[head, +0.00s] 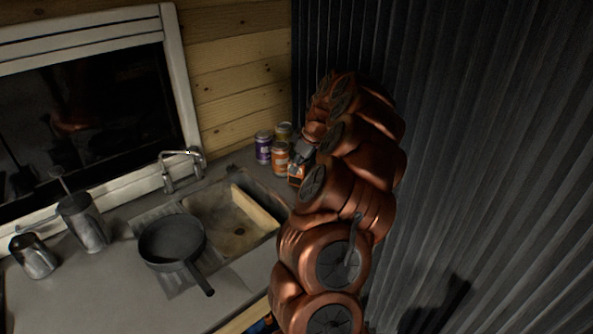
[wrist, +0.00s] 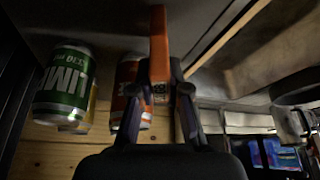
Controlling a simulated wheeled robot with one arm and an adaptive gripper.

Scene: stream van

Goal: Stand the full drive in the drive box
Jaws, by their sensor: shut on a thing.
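My gripper (wrist: 160,84) is shut on an orange block-like thing, which I take to be the drive (wrist: 158,42). It stands out between the fingertips in the wrist view, and a small patterned patch shows between the fingers. In the head view my gripper (head: 301,155) is at the back corner of the counter, right beside the cans, with the drive's orange end (head: 296,172) just below it. I cannot tell whether the drive touches the counter. I cannot make out a drive box in either view.
A purple can (head: 263,147), an orange can (head: 280,158) and a green can (wrist: 65,85) crowd the corner by my gripper. The sink (head: 255,205), tap (head: 182,168), pan (head: 172,243) and metal mugs (head: 84,222) lie left. A corrugated wall (head: 470,150) rises close on the right.

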